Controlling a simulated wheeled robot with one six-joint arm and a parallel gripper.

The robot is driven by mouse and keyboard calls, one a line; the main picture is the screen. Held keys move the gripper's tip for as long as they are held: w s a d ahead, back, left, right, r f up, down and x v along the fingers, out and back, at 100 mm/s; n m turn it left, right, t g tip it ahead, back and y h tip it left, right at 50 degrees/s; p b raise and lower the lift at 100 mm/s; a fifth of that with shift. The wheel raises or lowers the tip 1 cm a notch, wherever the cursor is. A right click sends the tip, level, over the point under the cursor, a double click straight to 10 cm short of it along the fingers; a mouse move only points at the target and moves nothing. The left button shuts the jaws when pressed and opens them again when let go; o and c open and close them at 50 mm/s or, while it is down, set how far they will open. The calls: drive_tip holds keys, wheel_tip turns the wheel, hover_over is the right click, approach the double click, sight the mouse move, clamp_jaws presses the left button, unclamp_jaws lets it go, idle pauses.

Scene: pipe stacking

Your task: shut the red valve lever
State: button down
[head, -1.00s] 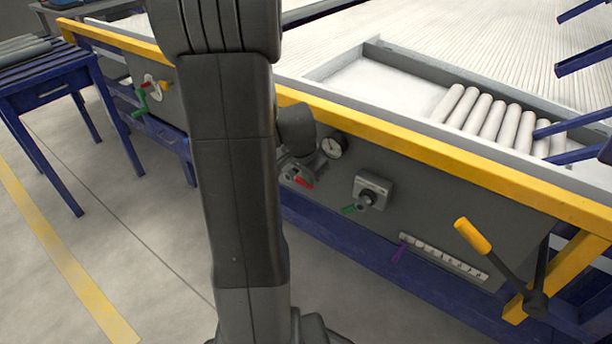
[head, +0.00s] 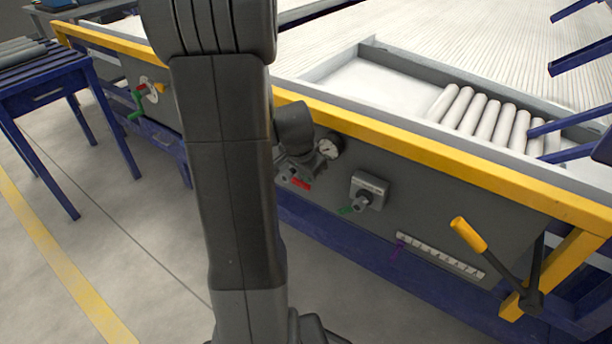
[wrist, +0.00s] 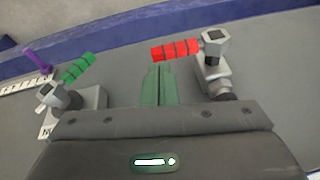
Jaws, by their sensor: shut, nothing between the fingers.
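The red valve lever (wrist: 175,50) shows in the wrist view at the top centre, with a ribbed red handle pointing left from a grey metal valve (wrist: 213,62). In the head view the red lever (head: 300,184) is on the grey front panel, just right of my arm. My gripper (wrist: 157,68) is shut and empty. Its greenish fingers point up in the wrist view, with their tips just below the left part of the red handle. I cannot tell whether they touch it. In the head view my arm hides the fingers.
A green lever (wrist: 78,68) on a grey box and a purple pointer (wrist: 38,60) on a white scale lie left in the wrist view. A yellow rail (head: 420,158) runs above the panel.

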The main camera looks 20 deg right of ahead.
wheel_tip(320, 180, up, 4)
drive_tip(key=shift+f+p, duration=0.25)
drive_tip(key=shift+p, duration=0.8)
drive_tip(key=s+r+p, duration=0.2)
drive_tip(key=s+r, duration=0.4)
drive_tip(key=r, duration=0.1)
drive_tip(key=shift+d+r, duration=0.15)
drive_tip(key=shift+d, duration=0.2)
drive_tip(key=w+f+b, duration=0.5)
drive_tip(key=w+f, duration=0.1)
drive_tip(key=f, duration=0.6)
drive_tip(key=shift+a+b, duration=0.35)
drive_tip(key=shift+b, duration=0.05)
